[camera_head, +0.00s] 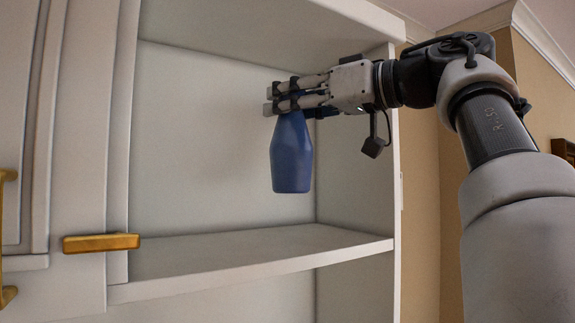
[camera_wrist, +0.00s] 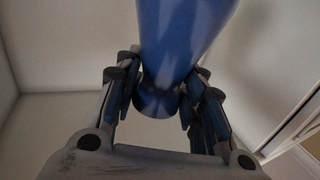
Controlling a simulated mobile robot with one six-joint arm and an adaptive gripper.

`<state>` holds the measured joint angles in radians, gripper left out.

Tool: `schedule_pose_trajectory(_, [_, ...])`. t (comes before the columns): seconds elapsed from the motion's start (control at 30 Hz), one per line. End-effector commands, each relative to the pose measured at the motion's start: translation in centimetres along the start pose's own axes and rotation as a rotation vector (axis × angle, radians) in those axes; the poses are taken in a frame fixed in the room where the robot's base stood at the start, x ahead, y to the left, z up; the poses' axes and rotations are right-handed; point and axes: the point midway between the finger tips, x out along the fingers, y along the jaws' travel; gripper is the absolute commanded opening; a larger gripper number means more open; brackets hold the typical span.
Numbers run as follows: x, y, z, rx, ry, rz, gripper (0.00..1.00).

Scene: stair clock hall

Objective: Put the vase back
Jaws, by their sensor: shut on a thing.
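A blue vase (camera_head: 291,158) hangs upright from my gripper (camera_head: 284,100) in the head view. My gripper is shut on its narrow neck near the top. The vase is inside the open cabinet compartment, and its base is clearly above the white shelf board (camera_head: 240,252). In the wrist view the vase (camera_wrist: 180,45) fills the upper middle, with the fingers of my gripper (camera_wrist: 160,100) on both sides of its neck. The vase's rim is partly hidden by the fingers in the head view.
The cabinet's right side wall (camera_head: 360,170) stands just right of the vase, and its top panel (camera_head: 290,25) lies above my gripper. A door with a brass handle (camera_head: 101,243) is at the left. The visible shelf board is bare.

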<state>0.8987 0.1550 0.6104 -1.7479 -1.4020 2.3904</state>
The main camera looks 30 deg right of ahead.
Motion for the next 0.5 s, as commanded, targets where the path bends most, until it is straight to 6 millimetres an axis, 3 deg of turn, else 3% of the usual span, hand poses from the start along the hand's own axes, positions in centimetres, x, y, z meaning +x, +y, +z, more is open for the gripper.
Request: schedule_pose_trajectory(0.5, [0.0, -0.1, 4.8, 0.000, 0.001, 0.001, 0.00])
